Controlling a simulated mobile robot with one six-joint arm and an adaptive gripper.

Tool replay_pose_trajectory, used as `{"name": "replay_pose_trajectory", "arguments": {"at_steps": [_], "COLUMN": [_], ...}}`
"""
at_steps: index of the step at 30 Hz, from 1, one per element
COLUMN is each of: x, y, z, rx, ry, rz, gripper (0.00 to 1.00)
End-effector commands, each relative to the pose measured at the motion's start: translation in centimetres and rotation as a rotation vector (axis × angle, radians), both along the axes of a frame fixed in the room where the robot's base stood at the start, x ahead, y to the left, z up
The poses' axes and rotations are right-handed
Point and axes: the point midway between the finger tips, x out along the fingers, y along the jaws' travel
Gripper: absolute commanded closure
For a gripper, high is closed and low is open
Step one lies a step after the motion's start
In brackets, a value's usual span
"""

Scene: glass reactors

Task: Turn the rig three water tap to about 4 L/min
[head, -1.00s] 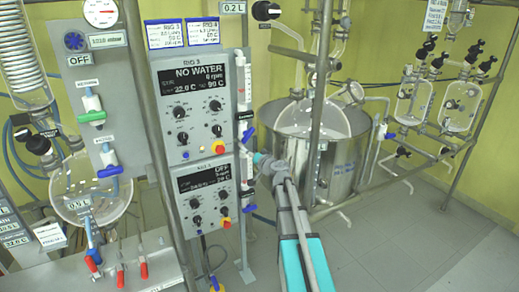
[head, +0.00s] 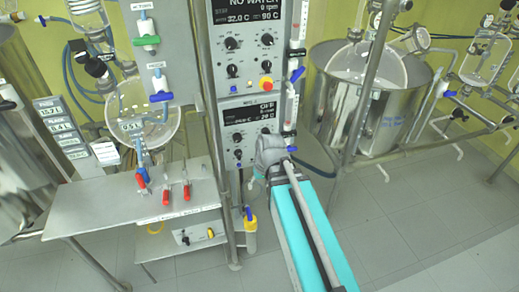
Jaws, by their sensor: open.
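The upper controller (head: 248,45), labelled RIG 3 in the earlier view, reads "NO WATER". Beside its right edge is a narrow upright flow tube with a blue tap handle (head: 296,74), tilted. A second blue handle (head: 291,149) sits lower on the same line, beside the lower controller (head: 247,125). My gripper (head: 262,166) is in front of the lower controller's bottom right corner, below the upper blue handle and just left of the lower one. It is open and seen from behind; its fingers are mostly hidden. It holds nothing that I can see. The flow reading is too small to tell.
A steel bench (head: 110,200) with red-handled valves (head: 165,194) is at left. A round glass vessel (head: 145,112) hangs above it. A steel post (head: 205,120) stands left of the controllers. A large steel tank (head: 395,110) is at right. Floor (head: 420,220) at front right is clear.

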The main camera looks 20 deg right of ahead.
Motion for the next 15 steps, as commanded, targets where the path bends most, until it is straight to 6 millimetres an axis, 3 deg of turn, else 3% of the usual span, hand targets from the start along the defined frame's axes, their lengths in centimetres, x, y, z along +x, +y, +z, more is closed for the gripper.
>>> {"name": "replay_pose_trajectory", "arguments": {"at_steps": [1,6,15], "x": [-1.4,-3.4,-3.8], "y": [-0.1,-0.6,-0.8], "z": [-0.2,-0.3,-0.3], "rx": [-0.040,-0.129,-0.152], "ry": [0.034,0.105,0.121], "rz": [-0.004,-0.027,-0.035], "gripper": [0.34,0.34,0.34]}}
